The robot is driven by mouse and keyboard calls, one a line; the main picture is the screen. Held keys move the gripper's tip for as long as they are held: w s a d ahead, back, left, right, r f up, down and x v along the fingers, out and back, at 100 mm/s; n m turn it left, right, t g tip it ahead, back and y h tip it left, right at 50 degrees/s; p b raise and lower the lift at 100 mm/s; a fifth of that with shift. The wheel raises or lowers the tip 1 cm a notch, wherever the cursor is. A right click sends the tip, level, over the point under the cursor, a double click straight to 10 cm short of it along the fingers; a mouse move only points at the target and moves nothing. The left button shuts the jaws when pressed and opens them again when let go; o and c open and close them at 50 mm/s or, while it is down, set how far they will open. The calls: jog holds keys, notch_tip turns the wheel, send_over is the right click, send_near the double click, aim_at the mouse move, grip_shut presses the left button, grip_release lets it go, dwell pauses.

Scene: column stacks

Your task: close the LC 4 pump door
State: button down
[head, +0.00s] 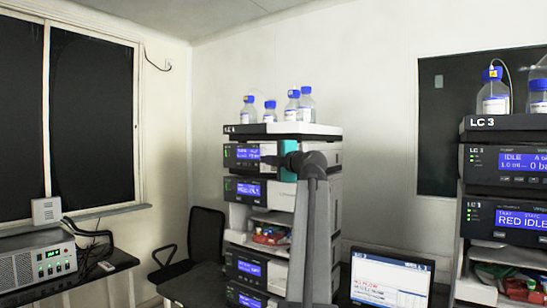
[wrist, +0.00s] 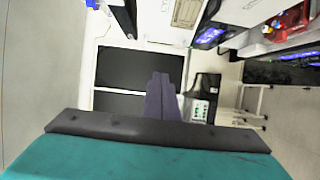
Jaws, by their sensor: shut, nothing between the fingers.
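The LC 4 stack (head: 334,185) stands in the middle of the head view; its top label is too small to read surely. Below its two upper display modules is an open bay (head: 268,236) with red and green parts inside. I cannot clearly make out the pump door. My arm stands in front of the stack's right part and hides some of it. In the wrist view my gripper (wrist: 160,82) is shut and empty, its dark fingers together. A bay with a red part (wrist: 291,20) shows at that view's upper right, apart from the fingers. In the head view the fingertips cannot be made out.
Blue-capped bottles (head: 306,103) stand on top of the stack. The LC 3 stack (head: 508,125) is at the right, with a laptop (head: 391,277) between. A black chair (head: 207,235) and a grey instrument (head: 38,263) are at the left.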

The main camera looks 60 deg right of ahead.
jog(key=shift+w+d+p, duration=0.45)
jog(key=shift+w+d, duration=0.05)
jog(key=shift+d, duration=0.3)
jog(key=shift+w+d+p, duration=0.4)
jog(key=shift+w+d, duration=0.15)
jog(key=shift+d, duration=0.25)
jog(key=shift+w+d+p, duration=0.45)
jog(key=shift+w+d, duration=0.05)
jog(key=shift+d, duration=0.3)
jog(key=shift+d+f+h+b, duration=0.1)
jog(key=shift+d+h+b, duration=0.1)
jog(key=shift+h+b, duration=0.1)
jog(key=shift+w+m, duration=0.3)
jog(key=shift+w, duration=0.05)
